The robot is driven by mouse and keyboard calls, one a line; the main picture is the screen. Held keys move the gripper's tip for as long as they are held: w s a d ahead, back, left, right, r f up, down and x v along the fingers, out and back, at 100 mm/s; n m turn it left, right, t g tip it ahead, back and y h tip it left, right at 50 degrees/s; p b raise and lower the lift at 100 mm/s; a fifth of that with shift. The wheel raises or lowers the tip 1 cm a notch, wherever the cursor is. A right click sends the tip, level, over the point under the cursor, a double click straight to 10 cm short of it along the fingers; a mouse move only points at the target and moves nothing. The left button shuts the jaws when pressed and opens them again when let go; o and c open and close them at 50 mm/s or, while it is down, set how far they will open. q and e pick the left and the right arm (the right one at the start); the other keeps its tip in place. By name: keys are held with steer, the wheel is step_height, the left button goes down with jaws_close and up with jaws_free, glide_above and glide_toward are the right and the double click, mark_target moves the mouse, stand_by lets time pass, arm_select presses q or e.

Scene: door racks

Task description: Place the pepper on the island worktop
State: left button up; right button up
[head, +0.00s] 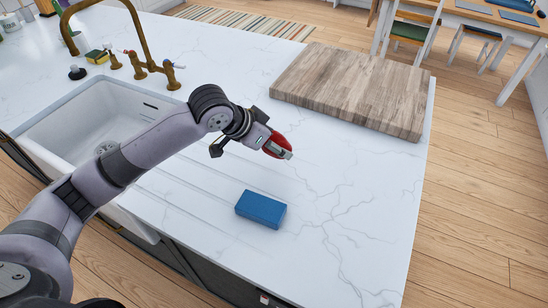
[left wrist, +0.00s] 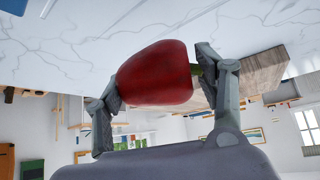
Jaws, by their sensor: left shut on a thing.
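The red pepper (head: 272,144) is between the fingers of my left gripper (head: 279,151), over the white marble island worktop (head: 340,185). In the left wrist view the pepper (left wrist: 155,73) lies across the jaws, with its green stem end toward the right finger. Both fingers of the left gripper (left wrist: 162,85) press on it from either side. The worktop (left wrist: 150,25) fills the top of that view. I cannot tell whether the pepper touches the worktop. My right gripper is not in view.
A blue box (head: 261,209) lies on the worktop in front of the gripper. A thick wooden board (head: 350,88) covers the back right. A white sink (head: 95,120) with a brass tap (head: 140,62) is at left. The worktop's front right is clear.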

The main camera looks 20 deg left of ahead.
arm_select(q)
steer(key=shift+f, duration=3.05)
steer(key=shift+f, duration=0.15)
steer(key=o, duration=1.3)
steer(key=shift+r, duration=0.3)
steer(key=v, duration=1.2)
steer(key=shift+b, duration=0.35)
